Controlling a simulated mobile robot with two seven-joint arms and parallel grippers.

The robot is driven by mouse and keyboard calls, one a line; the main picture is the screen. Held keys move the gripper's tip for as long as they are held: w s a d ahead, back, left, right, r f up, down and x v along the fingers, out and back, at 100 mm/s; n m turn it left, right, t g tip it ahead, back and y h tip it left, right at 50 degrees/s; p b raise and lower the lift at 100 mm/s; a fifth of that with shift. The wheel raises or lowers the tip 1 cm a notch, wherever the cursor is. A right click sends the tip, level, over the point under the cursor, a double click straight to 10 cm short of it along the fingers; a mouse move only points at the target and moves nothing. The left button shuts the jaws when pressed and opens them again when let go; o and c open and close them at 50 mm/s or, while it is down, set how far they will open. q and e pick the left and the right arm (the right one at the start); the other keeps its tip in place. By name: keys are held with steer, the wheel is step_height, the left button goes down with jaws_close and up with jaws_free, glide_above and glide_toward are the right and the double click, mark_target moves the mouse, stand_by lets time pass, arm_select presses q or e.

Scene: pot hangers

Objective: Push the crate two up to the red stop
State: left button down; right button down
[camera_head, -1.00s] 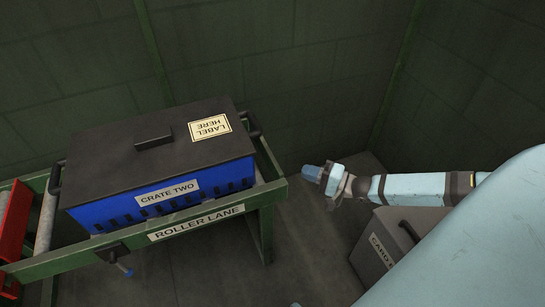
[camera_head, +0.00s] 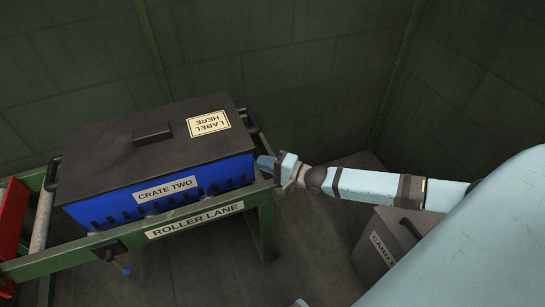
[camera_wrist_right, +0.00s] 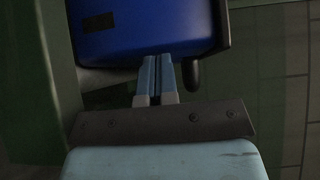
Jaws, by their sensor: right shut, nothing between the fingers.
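Crate two (camera_head: 165,189) is a blue crate with a black lid and a lid handle. It sits upright on the green-framed roller lane (camera_head: 60,262). The red stop (camera_head: 12,232) stands at the lane's left end, partly cut off by the picture edge. A gap with a bare roller shows between crate and stop. My right gripper (camera_head: 266,164) is shut and empty at the crate's right end. In the right wrist view its fingertips (camera_wrist_right: 158,60) meet the edge of the blue crate wall (camera_wrist_right: 150,30); I cannot tell whether they touch. My left gripper is not in view.
A grey box (camera_head: 375,250) with a dark handle and a partly hidden label stands on the floor at the right. Dark green walls stand close behind the lane.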

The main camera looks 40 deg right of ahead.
mark_target(176, 186)
steer(key=a, duration=0.2)
steer(key=w+a+p, duration=0.1)
steer(key=a, duration=0.3)
steer(key=shift+w+r+p, duration=0.15)
steer(key=shift+r+p, duration=0.1)
steer(key=shift+p, duration=0.15)
steer(key=w+a, duration=0.1)
steer(key=a, duration=0.5)
steer(key=w+a, duration=0.2)
steer(key=a, duration=0.4)
steer(key=w+a+p, duration=0.1)
steer(key=a, duration=0.4)
steer(key=shift+w+a+f, duration=0.2)
steer(key=shift+a+f, duration=0.05)
steer(key=shift+a, duration=0.15)
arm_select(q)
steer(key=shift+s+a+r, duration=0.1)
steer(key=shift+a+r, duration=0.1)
arm_select(e)
steer(key=shift+s+d, duration=0.1)
